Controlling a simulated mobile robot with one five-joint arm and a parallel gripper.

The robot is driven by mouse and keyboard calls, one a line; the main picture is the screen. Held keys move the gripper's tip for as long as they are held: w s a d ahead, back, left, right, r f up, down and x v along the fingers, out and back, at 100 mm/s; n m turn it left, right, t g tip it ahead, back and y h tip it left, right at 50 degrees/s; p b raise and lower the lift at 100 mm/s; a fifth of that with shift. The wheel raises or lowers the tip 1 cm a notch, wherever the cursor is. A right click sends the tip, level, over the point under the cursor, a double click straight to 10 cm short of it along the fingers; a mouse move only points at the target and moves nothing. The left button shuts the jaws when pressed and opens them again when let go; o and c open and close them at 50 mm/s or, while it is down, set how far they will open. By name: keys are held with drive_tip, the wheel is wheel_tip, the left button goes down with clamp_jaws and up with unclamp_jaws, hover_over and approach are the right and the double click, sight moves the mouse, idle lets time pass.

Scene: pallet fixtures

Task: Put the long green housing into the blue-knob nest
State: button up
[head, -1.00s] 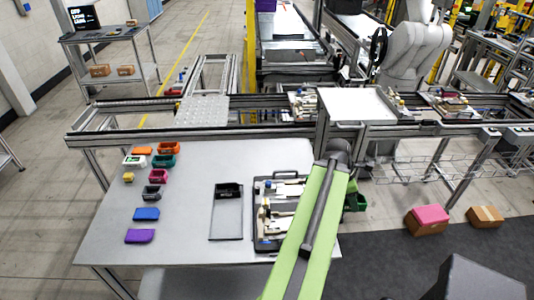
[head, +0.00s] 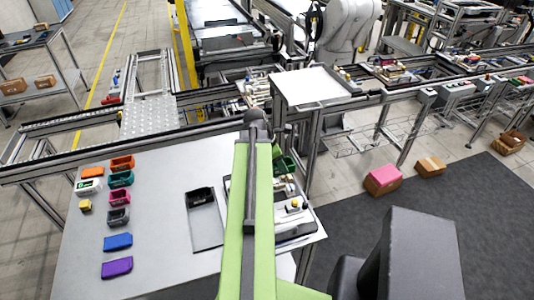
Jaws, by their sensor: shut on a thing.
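A dark green housing (head: 285,164) shows just right of my light green arm, below the wrist, above the right side of the table. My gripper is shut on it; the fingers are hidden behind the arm. The pallet fixture (head: 308,229) lies below and nearer on the table, with pale nest blocks and small knobs. My arm covers its left and middle part. I cannot make out a blue knob, so the blue-knob nest is hidden or too small to tell.
A grey tray (head: 207,229) with a black part (head: 199,196) lies left of the fixture. Several coloured housings, including a teal one (head: 120,179) and a purple one (head: 117,267), stand along the table's left. A white raised tray (head: 308,88) stands behind. The table between is bare.

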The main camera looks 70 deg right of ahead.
drive_tip(key=w+r, duration=0.1)
drive_tip(key=w, duration=0.4)
wheel_tip(320, 180, down, 7)
drive_tip(key=b, duration=0.7)
drive_tip(key=shift+f, duration=0.2)
drive_tip(key=shift+f+b, duration=0.95)
drive_tip(key=shift+b, duration=0.1)
drive_tip(key=o, duration=1.6)
drive_tip(key=shift+c, duration=0.2)
drive_tip(key=shift+r+p, duration=0.35)
drive_tip(key=p+v, duration=1.5)
drive_tip(key=v, duration=0.2)
